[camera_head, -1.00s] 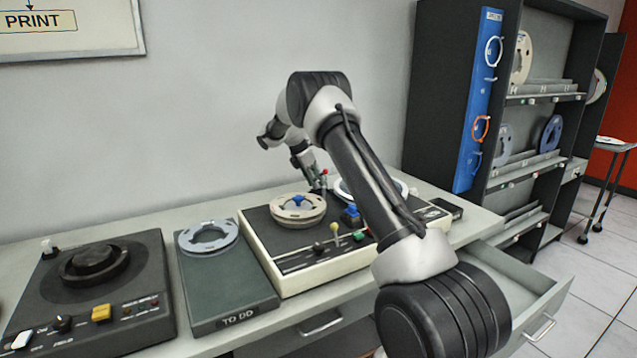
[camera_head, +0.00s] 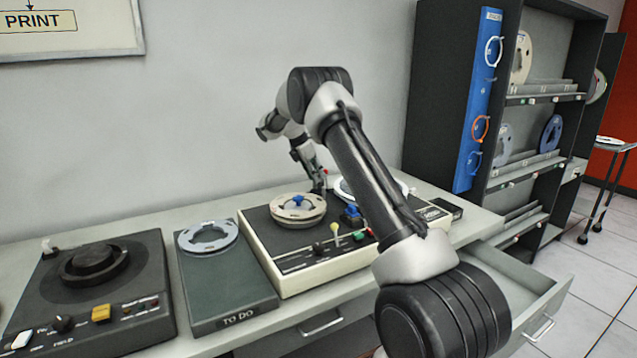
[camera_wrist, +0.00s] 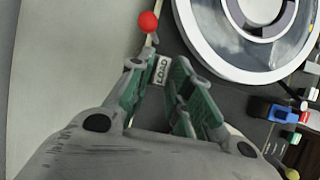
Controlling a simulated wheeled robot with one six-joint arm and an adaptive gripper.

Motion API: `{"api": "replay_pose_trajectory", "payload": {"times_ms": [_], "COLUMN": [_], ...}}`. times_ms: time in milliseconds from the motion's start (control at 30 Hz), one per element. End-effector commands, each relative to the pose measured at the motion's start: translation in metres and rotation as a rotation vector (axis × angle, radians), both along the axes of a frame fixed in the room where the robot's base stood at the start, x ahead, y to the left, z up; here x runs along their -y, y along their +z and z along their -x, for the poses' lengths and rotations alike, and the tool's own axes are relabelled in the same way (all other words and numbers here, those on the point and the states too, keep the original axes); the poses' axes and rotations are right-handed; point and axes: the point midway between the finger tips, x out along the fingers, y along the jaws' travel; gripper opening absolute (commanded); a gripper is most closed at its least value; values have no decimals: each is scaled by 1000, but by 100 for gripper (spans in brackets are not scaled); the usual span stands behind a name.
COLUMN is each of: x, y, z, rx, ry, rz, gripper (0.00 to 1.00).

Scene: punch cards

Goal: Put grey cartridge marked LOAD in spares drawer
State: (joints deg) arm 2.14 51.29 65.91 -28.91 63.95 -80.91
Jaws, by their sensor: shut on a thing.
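A small piece with a pale label reading LOAD (camera_wrist: 161,72) sits between my fingertips in the wrist view. Most of its body is hidden by the fingers, so its grey colour and shape are hard to tell. My gripper (camera_wrist: 160,78) has green-padded fingers and is shut on it, low over the back of the tape deck. In the head view my gripper (camera_head: 318,187) shows small behind the reels. An open, empty-looking grey drawer (camera_head: 548,284) juts out at the right of the bench; no spares label is readable.
A red-knobbed lever (camera_wrist: 148,22) stands close beside my left fingertip. A large clear reel (camera_wrist: 205,45) lies to the right. The tape deck (camera_head: 262,262) also carries a cream reel (camera_head: 310,216) and coloured levers. A shelf rack (camera_head: 437,110) stands behind the drawer.

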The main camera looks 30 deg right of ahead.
Motion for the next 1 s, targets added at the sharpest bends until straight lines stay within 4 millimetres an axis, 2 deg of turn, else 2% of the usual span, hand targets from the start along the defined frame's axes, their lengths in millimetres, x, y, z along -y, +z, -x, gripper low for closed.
{"api": "replay_pose_trajectory", "payload": {"times_ms": [600,1000], "x": [0,0], "y": [33,35], "z": [0,0], "rx": [1,0], "ry": [0,0], "rz": [-1,-1], "gripper": [2,2]}}
